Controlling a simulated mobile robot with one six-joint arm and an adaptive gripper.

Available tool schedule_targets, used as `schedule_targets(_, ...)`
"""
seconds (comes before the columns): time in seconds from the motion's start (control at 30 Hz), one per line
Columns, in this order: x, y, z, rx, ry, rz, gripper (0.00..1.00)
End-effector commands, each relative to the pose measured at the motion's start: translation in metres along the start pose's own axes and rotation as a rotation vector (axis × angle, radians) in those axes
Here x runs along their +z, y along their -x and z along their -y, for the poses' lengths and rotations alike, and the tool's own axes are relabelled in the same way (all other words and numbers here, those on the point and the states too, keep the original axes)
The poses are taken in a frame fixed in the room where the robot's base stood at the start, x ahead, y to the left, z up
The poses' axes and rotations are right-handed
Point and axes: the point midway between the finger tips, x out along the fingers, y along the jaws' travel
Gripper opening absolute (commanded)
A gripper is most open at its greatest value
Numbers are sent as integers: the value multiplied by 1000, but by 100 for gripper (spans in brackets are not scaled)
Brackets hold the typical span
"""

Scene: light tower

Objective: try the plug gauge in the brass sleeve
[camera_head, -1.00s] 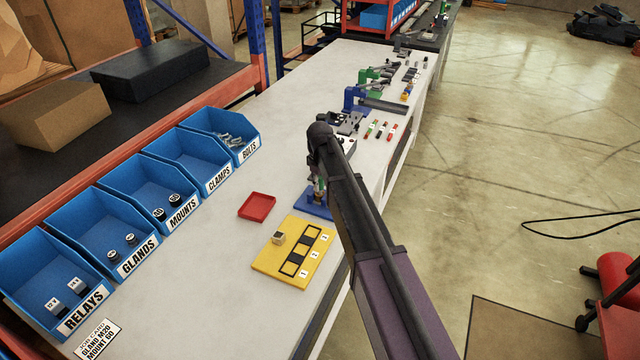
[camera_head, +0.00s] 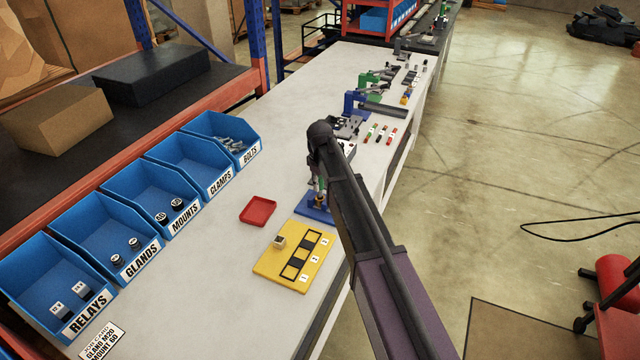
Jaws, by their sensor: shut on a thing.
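My gripper (camera_head: 316,180) is over the blue base plate (camera_head: 307,207) near the front edge of the bench, largely hidden behind my arm. It is shut on the plug gauge, whose green part (camera_head: 322,184) shows just below the jaws. The small brass sleeve (camera_head: 319,200) stands on the blue plate directly below the gauge. At this size I cannot tell whether the gauge's tip is inside the sleeve or just above it.
A red tray (camera_head: 257,223) and a yellow board (camera_head: 268,267) with a small block (camera_head: 279,242) lie to the left and nearer. Blue bins (camera_head: 92,263) line the back. Clamps and small parts (camera_head: 383,127) stand farther along the bench.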

Motion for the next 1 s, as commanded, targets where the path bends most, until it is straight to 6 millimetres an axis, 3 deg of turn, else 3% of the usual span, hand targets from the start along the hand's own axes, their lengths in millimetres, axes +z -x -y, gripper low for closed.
schedule_targets(1.0, 0, 22, 0, 0, 0, 0, 0)
